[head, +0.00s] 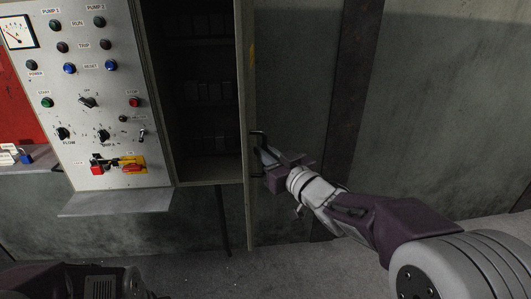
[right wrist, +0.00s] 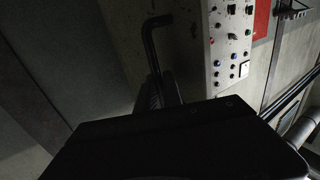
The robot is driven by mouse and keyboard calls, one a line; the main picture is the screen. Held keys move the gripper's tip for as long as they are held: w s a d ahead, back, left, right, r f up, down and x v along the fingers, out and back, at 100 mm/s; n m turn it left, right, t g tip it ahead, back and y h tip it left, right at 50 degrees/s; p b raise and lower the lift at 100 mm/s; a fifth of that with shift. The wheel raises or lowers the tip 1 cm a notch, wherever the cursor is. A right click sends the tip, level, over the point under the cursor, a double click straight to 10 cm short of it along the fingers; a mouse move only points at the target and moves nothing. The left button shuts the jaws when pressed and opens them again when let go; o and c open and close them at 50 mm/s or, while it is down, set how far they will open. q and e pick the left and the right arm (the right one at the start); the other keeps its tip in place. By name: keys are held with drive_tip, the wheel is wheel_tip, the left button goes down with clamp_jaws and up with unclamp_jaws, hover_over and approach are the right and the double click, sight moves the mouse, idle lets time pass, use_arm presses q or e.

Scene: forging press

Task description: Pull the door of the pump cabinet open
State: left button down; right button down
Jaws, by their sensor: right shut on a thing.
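The pump cabinet's door (head: 248,75) stands open, seen nearly edge-on at the right side of the cabinet in the head view. The cabinet's dark inside (head: 205,95) shows, with rows of dim parts. A dark bar handle (head: 258,136) sits on the door's outer face. My right gripper (head: 265,158) is at the handle and shut on it. In the right wrist view the bent handle (right wrist: 151,45) rises above the gripper's dark body, which hides most of the grip. My left gripper is not clearly seen.
The control panel (head: 90,120) with knobs, lamps and a red-yellow switch stands left of the opening, with a shelf (head: 115,202) below it. A dark post (head: 350,100) and grey wall are to the right. The floor below the door is clear.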

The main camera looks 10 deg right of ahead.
drive_tip(key=shift+r, duration=0.35)
drive_tip(key=c, duration=1.8)
unclamp_jaws()
drive_tip(key=shift+w, duration=0.1)
drive_tip(key=shift+o, duration=0.2)
drive_tip(key=shift+w+f, duration=0.15)
drive_tip(key=shift+f, duration=0.1)
drive_tip(key=v, duration=0.9)
drive_tip(key=shift+p, duration=0.3)
drive_tip(key=shift+d, duration=0.1)
